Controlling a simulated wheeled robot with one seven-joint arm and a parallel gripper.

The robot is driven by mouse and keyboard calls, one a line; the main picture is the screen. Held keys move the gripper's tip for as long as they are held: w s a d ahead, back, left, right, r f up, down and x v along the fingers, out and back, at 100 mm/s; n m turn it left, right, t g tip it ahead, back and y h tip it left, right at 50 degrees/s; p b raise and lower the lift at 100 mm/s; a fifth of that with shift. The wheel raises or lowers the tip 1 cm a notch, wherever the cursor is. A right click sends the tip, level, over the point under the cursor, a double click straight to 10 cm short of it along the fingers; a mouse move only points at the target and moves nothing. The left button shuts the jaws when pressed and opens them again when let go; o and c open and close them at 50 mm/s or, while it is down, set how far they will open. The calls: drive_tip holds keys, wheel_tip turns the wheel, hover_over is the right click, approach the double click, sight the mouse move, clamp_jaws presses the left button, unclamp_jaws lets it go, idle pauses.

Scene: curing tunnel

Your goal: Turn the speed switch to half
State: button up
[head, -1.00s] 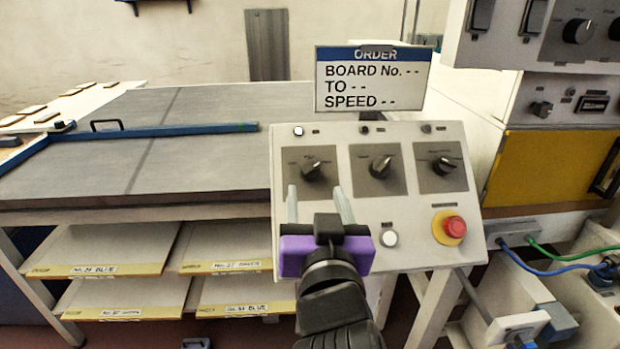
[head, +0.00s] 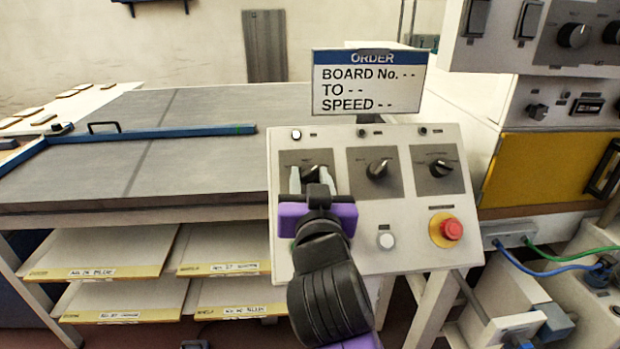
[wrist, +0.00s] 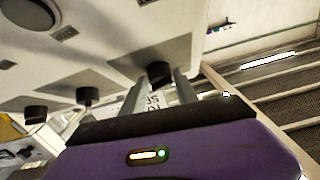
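A sloped white control panel (head: 400,210) carries three black rotary switches in a row on grey plates. The left switch (head: 311,173) is partly hidden by my gripper. The middle switch (head: 378,169) and right switch (head: 440,168) are clear; their labels are too small to read. My gripper (head: 311,180) is at the left switch with its two fingers apart, one on each side of it. In the wrist view, the left switch (wrist: 160,72) shows between and just beyond the fingertips; I cannot tell whether they touch it.
An order sign (head: 368,82) stands behind the panel, with blanks after board number, destination and speed. A white button (head: 386,241) and a red emergency button (head: 451,229) sit lower on the panel. A grey conveyor table (head: 190,150) lies left.

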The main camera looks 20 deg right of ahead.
clamp_jaws()
drive_tip(key=shift+d+r+n+p, duration=0.1)
drive_tip(key=shift+n+p, duration=0.2)
drive_tip(key=shift+p, duration=0.3)
drive_tip(key=shift+s+d+r+n+y+p, duration=0.1)
drive_tip(key=shift+r+n+y+p, duration=0.05)
drive_tip(key=shift+n+y+p, duration=0.65)
drive_tip(key=n+y+p, duration=0.2)
drive_tip(key=p, duration=0.1)
drive_tip(key=n+y+p, duration=0.1)
drive_tip(key=n+p, duration=0.1)
drive_tip(key=shift+d+r, duration=0.1)
drive_tip(key=shift+d, duration=0.15)
drive_tip(key=n+y+p, duration=0.1)
drive_tip(key=n, duration=0.1)
drive_tip(key=n+y, duration=0.2)
drive_tip(key=shift+d+g+p, duration=0.2)
drive_tip(key=shift+g+p, duration=0.1)
drive_tip(key=shift+p, duration=0.1)
drive_tip(key=shift+d+n+g+y, duration=0.1)
drive_tip(key=shift+n+g+y, duration=0.6)
drive_tip(key=shift+n, duration=0.55)
drive_tip(key=shift+n+g+y, duration=0.5)
drive_tip(key=shift+n+y, duration=0.4)
drive_tip(key=shift+n, duration=0.35)
